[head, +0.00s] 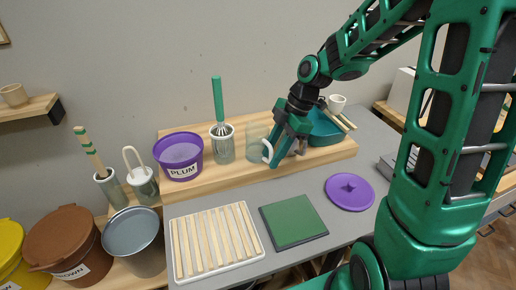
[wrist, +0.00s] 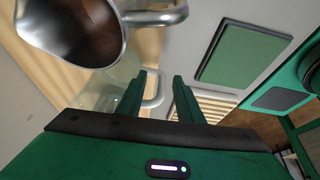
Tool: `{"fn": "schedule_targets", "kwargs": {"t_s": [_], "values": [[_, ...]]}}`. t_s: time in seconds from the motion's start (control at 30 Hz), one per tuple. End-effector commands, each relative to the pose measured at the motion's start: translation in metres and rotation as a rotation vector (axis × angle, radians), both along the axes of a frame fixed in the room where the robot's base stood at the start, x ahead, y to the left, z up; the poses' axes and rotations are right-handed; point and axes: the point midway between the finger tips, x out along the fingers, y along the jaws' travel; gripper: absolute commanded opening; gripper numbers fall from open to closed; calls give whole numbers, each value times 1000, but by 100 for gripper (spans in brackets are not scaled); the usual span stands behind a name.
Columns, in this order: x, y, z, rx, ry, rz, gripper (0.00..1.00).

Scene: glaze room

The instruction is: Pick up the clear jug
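The clear jug (head: 254,141) stands upright on the wooden shelf, just left of my gripper in the head view. It is see-through, with a pale handle (head: 268,151) on its right side. My gripper (head: 279,160) points down beside the handle. In the wrist view the jug's clear wall (wrist: 118,88) is left of the fingers, and its handle (wrist: 158,88) shows between the two open fingers of my gripper (wrist: 163,76). I cannot tell whether either finger touches the handle.
A metal jug (wrist: 112,48) is close beyond the fingers in the wrist view. A glass pot with a whisk (head: 222,148) and a purple PLUM bucket (head: 181,153) stand left. A teal bowl (head: 325,130) is right. A slatted tray (head: 214,243), green mat (head: 293,220) and purple lid (head: 349,192) lie in front.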

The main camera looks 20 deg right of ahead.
Motion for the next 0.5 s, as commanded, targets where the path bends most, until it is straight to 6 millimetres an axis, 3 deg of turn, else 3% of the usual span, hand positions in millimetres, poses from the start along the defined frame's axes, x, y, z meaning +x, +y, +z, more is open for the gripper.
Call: {"fn": "schedule_targets", "kwargs": {"t_s": [0.23, 0.4, 0.5], "values": [[0, 1, -2, -1, 0, 0, 33], [0, 1, -2, 0, 0, 0, 0], [0, 1, -2, 0, 0, -1, 0]]}}
